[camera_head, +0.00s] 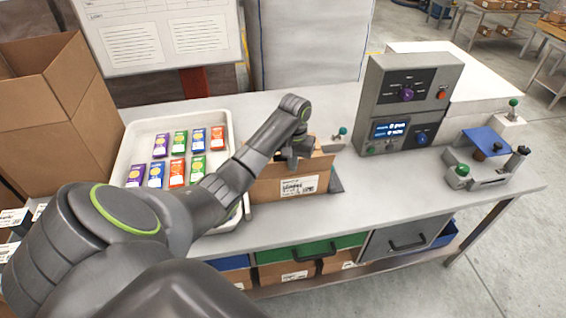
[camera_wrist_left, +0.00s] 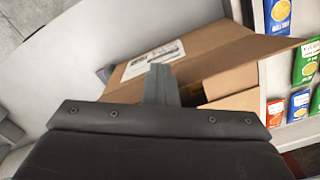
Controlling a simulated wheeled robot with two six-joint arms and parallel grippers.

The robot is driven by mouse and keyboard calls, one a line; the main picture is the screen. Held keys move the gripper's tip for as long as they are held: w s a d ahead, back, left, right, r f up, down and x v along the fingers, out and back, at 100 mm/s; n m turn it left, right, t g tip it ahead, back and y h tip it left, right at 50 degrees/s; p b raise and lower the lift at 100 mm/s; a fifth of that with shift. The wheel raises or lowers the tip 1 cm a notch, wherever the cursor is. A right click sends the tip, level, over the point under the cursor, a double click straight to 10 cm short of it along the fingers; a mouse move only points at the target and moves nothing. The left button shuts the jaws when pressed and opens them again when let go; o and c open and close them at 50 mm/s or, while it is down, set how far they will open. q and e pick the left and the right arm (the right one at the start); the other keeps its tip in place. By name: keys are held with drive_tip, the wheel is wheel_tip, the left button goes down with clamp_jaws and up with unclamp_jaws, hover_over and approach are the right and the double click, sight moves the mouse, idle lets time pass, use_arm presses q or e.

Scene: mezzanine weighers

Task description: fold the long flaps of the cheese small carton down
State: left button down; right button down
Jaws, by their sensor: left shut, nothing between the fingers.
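The small brown carton (camera_head: 265,188) stands on the table in the middle of the head view, a white label on its front wall. A flap shows along its top, partly behind my left gripper (camera_head: 294,162). In the left wrist view the carton (camera_wrist_left: 200,45) shows its labelled side, a wide flap reaching out to the right, and a flap nearer the camera (camera_wrist_left: 233,102). The top looks at least partly open, with a dark gap beside the finger. My left gripper (camera_wrist_left: 161,86) is shut, empty, over the carton's top; whether it touches a flap I cannot tell. My right gripper is not in view.
A white tray (camera_head: 146,128) with several coloured packets lies left of the carton. A large open cardboard box (camera_head: 65,110) stands at the far left. A grey control box (camera_head: 408,105) and a small blue-topped device (camera_head: 484,142) stand right. The front right tabletop is clear.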

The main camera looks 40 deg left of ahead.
use_arm(q)
drive_tip(key=w+a, duration=0.1)
drive_tip(key=a, duration=0.1)
drive_tip(key=w+a+b, duration=0.1)
drive_tip(key=w, duration=0.1)
drive_tip(key=shift+a, duration=0.4)
drive_tip(key=shift+d, duration=0.1)
drive_tip(key=shift+w+a+f+b, duration=0.25)
drive_tip(key=shift+w+a+b, duration=0.7)
drive_tip(key=shift+w+a, duration=0.2)
drive_tip(key=shift+s, duration=0.1)
